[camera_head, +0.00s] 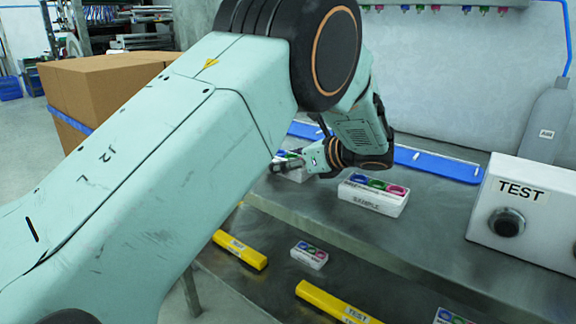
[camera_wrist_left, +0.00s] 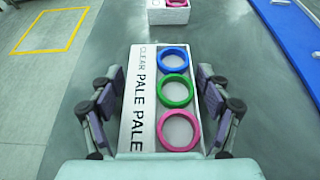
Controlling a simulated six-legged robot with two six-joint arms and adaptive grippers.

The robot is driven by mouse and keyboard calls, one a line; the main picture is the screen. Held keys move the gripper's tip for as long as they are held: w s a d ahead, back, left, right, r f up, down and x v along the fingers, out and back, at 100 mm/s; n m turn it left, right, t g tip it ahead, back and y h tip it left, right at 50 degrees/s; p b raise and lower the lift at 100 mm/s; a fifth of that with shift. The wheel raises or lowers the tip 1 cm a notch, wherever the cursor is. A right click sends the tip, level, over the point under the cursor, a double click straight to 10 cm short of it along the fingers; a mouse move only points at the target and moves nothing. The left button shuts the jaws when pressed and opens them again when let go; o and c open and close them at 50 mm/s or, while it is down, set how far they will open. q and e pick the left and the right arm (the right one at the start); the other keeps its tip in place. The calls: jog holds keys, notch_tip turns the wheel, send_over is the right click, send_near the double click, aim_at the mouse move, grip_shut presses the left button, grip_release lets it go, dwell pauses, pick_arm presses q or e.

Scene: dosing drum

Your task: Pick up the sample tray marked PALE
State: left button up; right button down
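A white sample tray (camera_wrist_left: 138,100) lies on the grey bench in the left wrist view, its label reading CLEAR PALE PALE beside a blue, a green and a pink ring. My left gripper (camera_wrist_left: 163,105) straddles it, open, with a finger on each long side and narrow gaps showing. In the head view the left gripper (camera_head: 287,163) is over the same white tray (camera_head: 297,175), which is mostly hidden by the gripper and arm. My right gripper is not in view.
Another white tray (camera_head: 371,206) marked SAMPLE stands to the right on the bench. A white TEST box (camera_head: 522,208) stands farther right, and a blue rail (camera_head: 437,164) runs behind. Smaller trays and yellow TEST bars (camera_head: 240,250) lie on the lower shelf.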

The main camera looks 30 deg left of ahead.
pick_arm(q)
jog(key=c, duration=0.9)
jog(key=shift+r, duration=0.1)
